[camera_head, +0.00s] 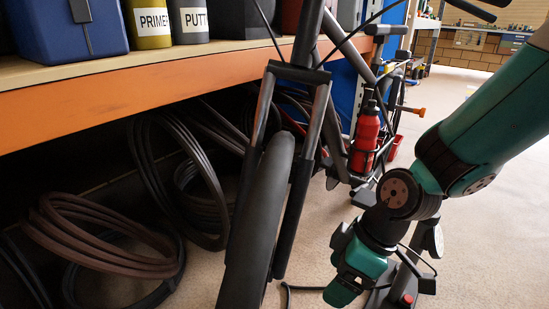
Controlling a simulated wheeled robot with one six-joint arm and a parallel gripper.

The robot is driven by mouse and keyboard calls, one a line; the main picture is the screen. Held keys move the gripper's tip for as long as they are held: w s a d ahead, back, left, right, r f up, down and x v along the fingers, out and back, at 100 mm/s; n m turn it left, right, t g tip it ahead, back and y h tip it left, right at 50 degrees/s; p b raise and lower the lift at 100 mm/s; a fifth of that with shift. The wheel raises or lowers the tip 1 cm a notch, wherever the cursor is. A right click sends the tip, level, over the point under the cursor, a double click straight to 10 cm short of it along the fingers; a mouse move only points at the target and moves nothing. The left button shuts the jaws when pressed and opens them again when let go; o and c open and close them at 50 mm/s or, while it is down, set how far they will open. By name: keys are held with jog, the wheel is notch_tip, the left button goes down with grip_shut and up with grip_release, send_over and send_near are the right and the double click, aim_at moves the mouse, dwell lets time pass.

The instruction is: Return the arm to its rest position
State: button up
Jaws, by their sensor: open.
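My arm, teal and dark grey, reaches in from the right edge and bends down at a dark joint. My gripper (350,275) is at its lower end, in the lower middle-right, low over the floor and to the right of the bicycle's front wheel. It is open, and I see nothing held in it. The fingertips are hard to make out from this angle.
A bicycle (264,205) stands close on the left, with a red bottle (366,137) on its frame. An orange-edged shelf (140,86) holds tins and a blue box (65,28). Pale floor (480,245) is open at right.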

jog(key=s+d+r+m+p, duration=0.25)
jog(key=s+r+p, duration=0.2)
jog(key=r, duration=0.65)
jog(key=s+d+r+m+p, duration=0.2)
jog(key=s+r+m+p, duration=0.3)
jog(key=r, duration=0.7)
notch_tip(320, 180, up, 36)
jog(key=p, duration=3.4)
jog(key=shift+s+a+f+n+h, duration=0.2)
jog(key=shift+a+n+h, duration=0.1)
jog(key=shift+n, duration=0.15)
